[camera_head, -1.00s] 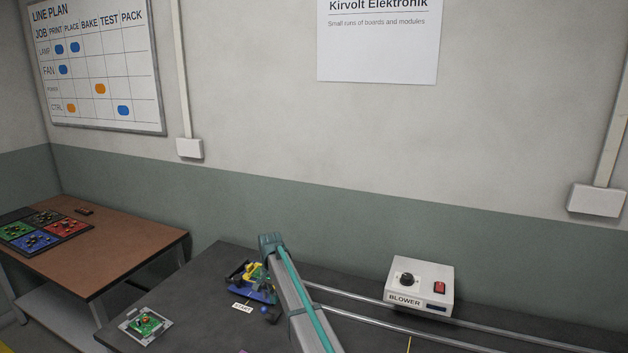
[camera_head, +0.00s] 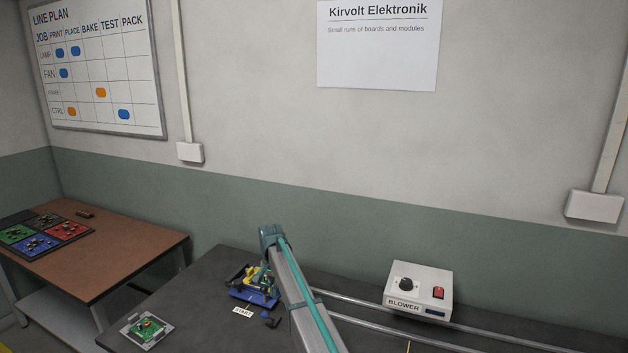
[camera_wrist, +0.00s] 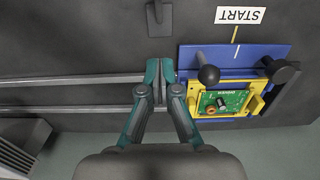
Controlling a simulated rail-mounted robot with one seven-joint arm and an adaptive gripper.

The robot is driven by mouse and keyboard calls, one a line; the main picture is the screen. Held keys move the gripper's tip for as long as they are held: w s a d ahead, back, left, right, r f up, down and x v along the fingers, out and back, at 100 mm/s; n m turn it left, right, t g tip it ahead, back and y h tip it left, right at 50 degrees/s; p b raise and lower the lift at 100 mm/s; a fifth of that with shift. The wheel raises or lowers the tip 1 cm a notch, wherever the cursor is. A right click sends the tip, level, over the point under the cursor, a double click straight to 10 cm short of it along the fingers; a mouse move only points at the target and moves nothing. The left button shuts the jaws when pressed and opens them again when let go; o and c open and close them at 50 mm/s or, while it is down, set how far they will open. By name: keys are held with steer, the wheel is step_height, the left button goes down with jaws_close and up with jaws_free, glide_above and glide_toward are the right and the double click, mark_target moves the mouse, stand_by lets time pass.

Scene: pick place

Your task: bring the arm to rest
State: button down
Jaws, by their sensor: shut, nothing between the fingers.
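My gripper (camera_wrist: 160,97) shows in the wrist view with its teal fingers together and nothing between them. It is over the rails, just left of a blue carriage (camera_wrist: 215,54) in that view. The carriage carries a yellow frame (camera_wrist: 190,103) with a green board (camera_wrist: 226,101) in it, and black knobs stand on it. In the head view my arm runs up from the bottom and partly covers the carriage (camera_head: 262,300); the gripper's fingers cannot be made out there.
Two metal rails (camera_head: 470,345) run along the dark bench (camera_head: 215,290). A blower box (camera_head: 418,290) stands behind them. A tray with a green board (camera_head: 147,328) lies at the bench's left end.

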steer(key=f, duration=0.1)
steer(key=f+b, duration=0.1)
steer(key=f, duration=0.1)
steer(key=f+b, duration=0.1)
steer(key=f, duration=0.1)
steer(key=shift+s+a+f, duration=0.1)
steer(key=shift+s+f, duration=0.1)
steer(key=shift+s, duration=0.1)
steer(key=w+d, duration=0.1)
steer(key=w, duration=0.4)
steer(key=w+d, duration=0.1)
steer(key=w, duration=0.1)
steer(key=shift+w+d+r, duration=0.15)
steer(key=shift+d+r, duration=0.1)
steer(key=shift+d, duration=0.1)
steer(key=shift+d+r+p, duration=0.1)
steer(key=shift+r+p, duration=0.55)
steer(key=shift+r, duration=1)
